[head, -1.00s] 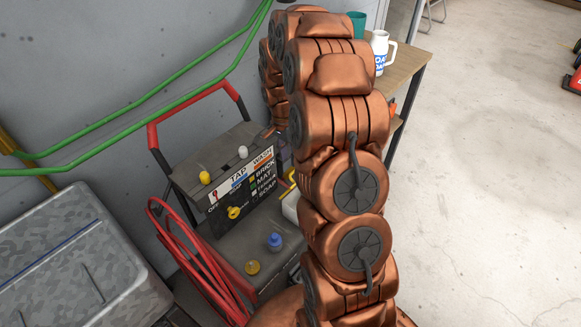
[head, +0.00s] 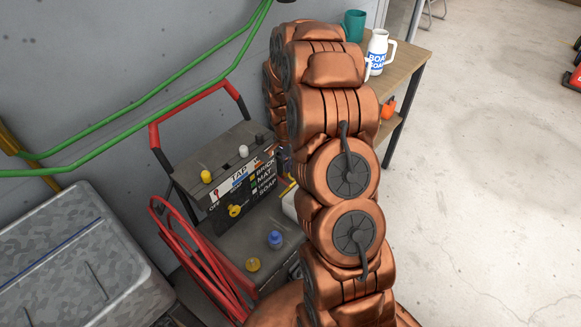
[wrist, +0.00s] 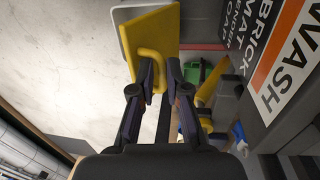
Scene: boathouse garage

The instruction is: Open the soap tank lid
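The soap tank lid looks like a flat yellow panel (wrist: 152,32) with a yellow loop handle (wrist: 157,54), at the top middle of the wrist view. My gripper (wrist: 163,72) is at the handle, its two fingers apart. The left fingertip overlaps the loop, and part of the loop shows in the gap between the fingers. I cannot tell whether either finger touches it. In the head view my copper arm hides the gripper and most of the lid; only a bit of yellow (head: 290,187) and a pale tank side (head: 290,203) show beside the arm.
A cart with a labelled control panel (head: 236,189), coloured knobs and a red handle (head: 153,136) stands left of my arm. A blue-capped bottle (head: 275,241) sits on its lower deck. A grey chest (head: 75,265) is at left. A table (head: 408,62) holds a white jug (head: 377,52) and teal mug (head: 353,25).

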